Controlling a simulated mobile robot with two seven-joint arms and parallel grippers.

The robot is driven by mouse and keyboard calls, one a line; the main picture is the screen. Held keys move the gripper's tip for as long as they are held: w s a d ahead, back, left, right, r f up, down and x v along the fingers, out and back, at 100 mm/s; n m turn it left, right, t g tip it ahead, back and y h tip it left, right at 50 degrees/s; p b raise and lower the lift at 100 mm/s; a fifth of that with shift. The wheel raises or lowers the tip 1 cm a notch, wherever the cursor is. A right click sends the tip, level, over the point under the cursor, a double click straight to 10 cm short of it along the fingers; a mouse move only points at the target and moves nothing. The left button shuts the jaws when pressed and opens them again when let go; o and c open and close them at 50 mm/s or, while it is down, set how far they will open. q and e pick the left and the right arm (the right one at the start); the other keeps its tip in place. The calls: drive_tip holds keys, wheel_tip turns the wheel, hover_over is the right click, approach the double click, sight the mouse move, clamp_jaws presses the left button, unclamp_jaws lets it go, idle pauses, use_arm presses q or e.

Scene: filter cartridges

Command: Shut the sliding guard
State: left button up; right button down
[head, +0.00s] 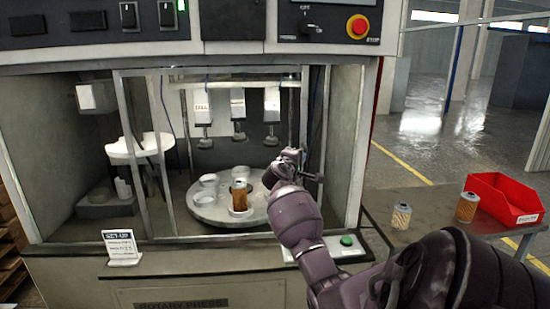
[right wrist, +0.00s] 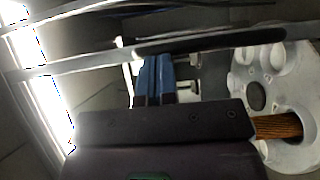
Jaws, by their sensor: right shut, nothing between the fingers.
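The sliding guard is a clear panel with grey metal posts across the front of the press; its upright post with a dark bar (head: 322,120) stands near the right of the bay. Other slanted posts stand at the left. I cannot tell how far the guard is open. My right gripper (head: 312,176) is shut and empty, close beside the right-hand post. In the right wrist view its blue fingers (right wrist: 153,78) are together, beside a dark bar (right wrist: 190,42) on a metal rail. Contact is unclear. My left gripper is out of view.
Inside, a round turntable (head: 205,216) holds white cups and a brown cartridge (head: 239,196) under several press heads. A green button (head: 346,240) is at front right. A side table holds two cartridges (head: 401,216) and a red bin (head: 502,198). A sign (head: 121,248) stands on the front ledge.

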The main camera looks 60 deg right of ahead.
drive_tip(key=s+d+p, duration=0.1)
drive_tip(key=s+d, duration=0.4)
drive_tip(key=s, duration=0.1)
drive_tip(key=shift+d, duration=0.15)
idle(0.4)
